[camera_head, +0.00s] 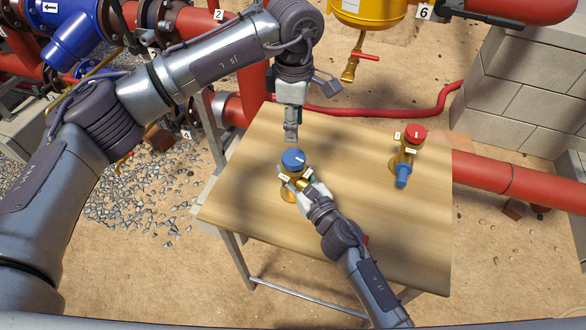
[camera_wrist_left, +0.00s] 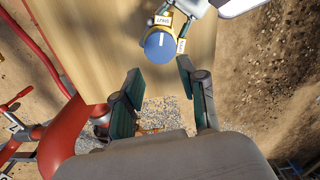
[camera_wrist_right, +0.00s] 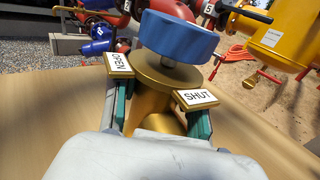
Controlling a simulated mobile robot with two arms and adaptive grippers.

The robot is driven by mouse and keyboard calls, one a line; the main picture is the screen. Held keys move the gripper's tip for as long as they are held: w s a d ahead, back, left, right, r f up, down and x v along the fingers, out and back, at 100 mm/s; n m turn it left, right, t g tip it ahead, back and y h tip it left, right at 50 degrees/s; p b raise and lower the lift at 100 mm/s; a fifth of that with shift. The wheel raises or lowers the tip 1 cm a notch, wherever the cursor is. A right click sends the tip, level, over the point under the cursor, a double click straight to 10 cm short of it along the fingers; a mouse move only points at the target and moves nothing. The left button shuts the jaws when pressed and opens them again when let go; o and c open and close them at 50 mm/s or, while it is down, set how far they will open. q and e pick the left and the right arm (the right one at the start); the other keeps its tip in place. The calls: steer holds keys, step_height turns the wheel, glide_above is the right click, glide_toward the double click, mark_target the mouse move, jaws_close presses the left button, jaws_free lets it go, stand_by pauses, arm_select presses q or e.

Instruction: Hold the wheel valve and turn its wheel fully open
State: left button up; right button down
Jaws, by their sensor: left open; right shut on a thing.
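The wheel valve has a blue wheel (camera_head: 293,159) with a white mark on top of a brass body (camera_head: 289,196), and it stands upright on the wooden table. In the right wrist view the blue wheel (camera_wrist_right: 178,38) is above the brass body (camera_wrist_right: 148,108), with an OPEN label at the left and a SHUT label at the right. My right gripper (camera_head: 301,182) is shut on the brass body below the wheel. My left gripper (camera_head: 291,138) is open and empty, pointing down just above and behind the wheel. In the left wrist view the wheel (camera_wrist_left: 160,46) lies beyond the open fingers (camera_wrist_left: 158,82).
A second valve with a red wheel (camera_head: 415,134) and a blue outlet stands on the table (camera_head: 350,235) to the right. Red pipes (camera_head: 520,185) and a block wall (camera_head: 530,80) lie beyond the table. A yellow vessel (camera_head: 368,12) hangs at the back.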

arm_select(q)
steer(key=shift+o, duration=2.2)
steer(key=shift+s+d+f, duration=0.2)
steer(key=shift+d, duration=0.05)
steer(key=o, duration=0.3)
steer(key=s+d+f+n+h, duration=0.1)
steer(key=s+d+f+n+g+h, duration=0.1)
steer(key=d, duration=0.1)
steer(key=shift+s+d+f+h, duration=0.1)
steer(key=shift+h, duration=0.3)
steer(key=s+d+f+n+g+h, duration=0.1)
steer(key=s+d+n+g+h, duration=0.15)
steer(key=d+n+h, duration=0.25)
steer(key=m+t+h, duration=0.7)
steer(key=m+t, duration=0.7)
steer(key=m, duration=2)
glide_toward(284, 162)
steer(key=shift+g, duration=0.25)
steer(key=x, duration=1.2)
steer(key=shift+w+d, duration=0.2)
steer(key=shift+w, duration=0.2)
